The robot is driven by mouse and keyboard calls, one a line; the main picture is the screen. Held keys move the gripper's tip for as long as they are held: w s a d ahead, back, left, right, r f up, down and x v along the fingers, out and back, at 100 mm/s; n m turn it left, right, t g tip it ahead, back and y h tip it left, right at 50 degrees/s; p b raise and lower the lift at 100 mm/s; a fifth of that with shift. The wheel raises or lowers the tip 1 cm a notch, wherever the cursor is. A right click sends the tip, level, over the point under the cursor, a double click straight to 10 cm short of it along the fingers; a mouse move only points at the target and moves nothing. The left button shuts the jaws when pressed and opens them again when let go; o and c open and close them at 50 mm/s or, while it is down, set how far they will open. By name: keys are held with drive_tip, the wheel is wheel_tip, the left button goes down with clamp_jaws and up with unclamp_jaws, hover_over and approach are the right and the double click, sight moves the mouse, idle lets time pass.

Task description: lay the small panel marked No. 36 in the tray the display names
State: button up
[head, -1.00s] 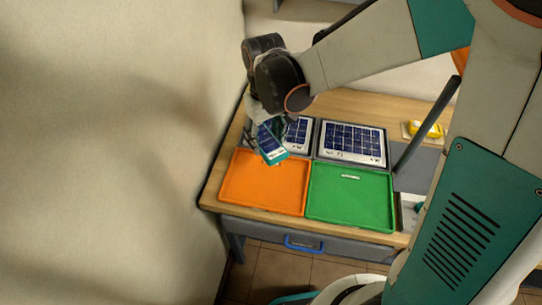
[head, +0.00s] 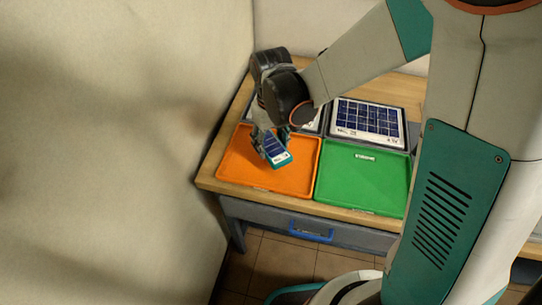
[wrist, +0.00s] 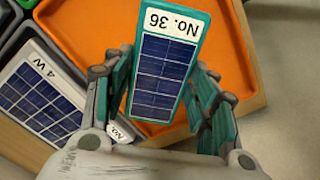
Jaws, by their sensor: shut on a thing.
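The small panel marked No. 36 (wrist: 165,65) has blue cells, a teal rim and a white label, and it reads upside down in the wrist view. My gripper (head: 268,150) is shut on it; the teal finger pads (wrist: 160,95) flank its two long sides. In the head view the panel (head: 277,152) is over the orange tray (head: 235,175), tilted. I cannot tell whether it touches the tray floor. The orange tray also shows behind the panel in the wrist view (wrist: 240,75). The green tray (head: 360,180) is to its right and looks empty. No display can be made out.
A larger panel (head: 366,122) sits in a dark holder behind the green tray. Another larger panel, marked 4 W (wrist: 38,95), is behind the orange tray, partly hidden by my gripper. A wall (head: 110,120) stands close on the left. A drawer with a blue handle (head: 311,230) is below.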

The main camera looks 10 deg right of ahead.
sight(271, 152)
drive_tip(key=shift+f+b, duration=1.45)
drive_tip(key=shift+f, duration=0.8)
drive_tip(key=shift+f, duration=0.15)
drive_tip(key=o, duration=1.3)
wheel_tip(271, 152, up, 12)
drive_tip(key=p, duration=0.4)
drive_tip(key=shift+r, duration=0.2)
